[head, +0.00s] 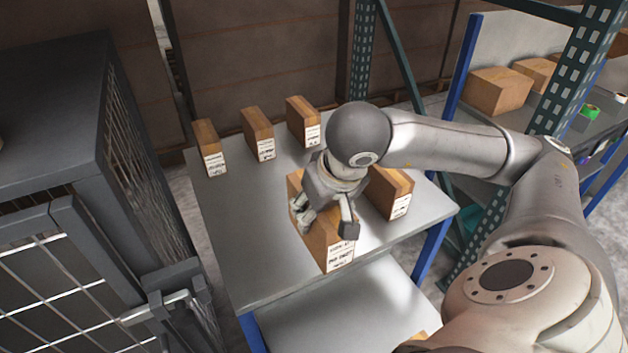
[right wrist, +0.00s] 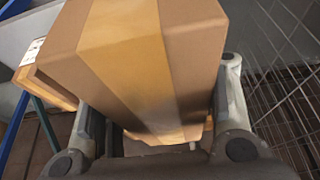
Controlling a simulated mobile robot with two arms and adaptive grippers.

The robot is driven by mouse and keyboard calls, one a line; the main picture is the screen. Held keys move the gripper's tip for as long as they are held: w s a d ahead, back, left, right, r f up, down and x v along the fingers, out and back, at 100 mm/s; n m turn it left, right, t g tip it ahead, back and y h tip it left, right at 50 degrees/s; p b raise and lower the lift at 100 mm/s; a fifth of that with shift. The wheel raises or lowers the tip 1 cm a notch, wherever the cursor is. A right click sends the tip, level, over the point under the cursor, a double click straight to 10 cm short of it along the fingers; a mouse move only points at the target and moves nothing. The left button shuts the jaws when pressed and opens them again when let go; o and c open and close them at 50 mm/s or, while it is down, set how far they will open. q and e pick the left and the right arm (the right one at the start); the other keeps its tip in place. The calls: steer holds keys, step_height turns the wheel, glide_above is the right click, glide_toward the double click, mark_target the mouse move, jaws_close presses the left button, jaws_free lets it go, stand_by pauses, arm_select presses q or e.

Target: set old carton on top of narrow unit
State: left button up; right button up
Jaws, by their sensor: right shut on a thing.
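My right gripper (head: 325,220) is shut on a brown carton (head: 330,245) with a tan tape stripe and a white label. The carton is at the front of a grey metal shelf top (head: 260,215); I cannot tell whether it rests there or is slightly lifted. In the right wrist view the carton (right wrist: 150,65) fills the space between the fingers. A similar carton (head: 392,193) stands just right of it. A dark grey mesh-sided cabinet (head: 50,100) with a flat top stands at left. The frames do not show which thing is the narrow unit. My left gripper is out of view.
Three more labelled cartons (head: 258,134) stand along the shelf's back edge. Blue and green uprights (head: 360,50) stand behind and right. Further boxes (head: 497,90) sit on a rack at the upper right.

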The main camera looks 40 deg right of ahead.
steer(key=w+f+b, duration=0.1)
steer(key=w+f, duration=0.3)
steer(key=w+d+f+b, duration=0.1)
steer(key=w+f+b, duration=0.1)
steer(key=w+f, duration=0.2)
steer(key=w+f+b, duration=0.2)
steer(key=w+f, duration=0.2)
steer(key=w, duration=0.1)
steer(key=shift+w+d+f, duration=0.25)
steer(key=shift+d+f, duration=0.15)
steer(key=shift+r, duration=0.1)
steer(key=shift+f, duration=0.2)
steer(key=o, duration=1.4)
steer(key=shift+s, duration=0.1)
steer(key=shift+c, duration=0.2)
